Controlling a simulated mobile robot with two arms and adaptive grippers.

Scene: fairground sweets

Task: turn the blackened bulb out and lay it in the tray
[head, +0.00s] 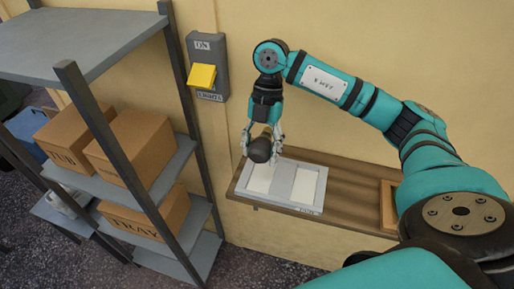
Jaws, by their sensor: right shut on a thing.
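My right gripper (263,142) points down and is shut on the blackened bulb (259,151). The bulb's dark round end hangs lowest, between the fingers. The gripper and bulb are over the back left part of the pale grey tray (317,184). The bulb seems to be above the tray, but I cannot tell how large the gap is. The tray has two light panels or compartments and a label on its front edge, too small to read surely. My left gripper is not in view.
The tray lies on a brown wooden wall shelf (345,190), with a wooden frame (389,192) at its right. A grey switch box with a yellow lever (202,76) is on the wall. A metal rack with cardboard boxes (140,143) stands at left.

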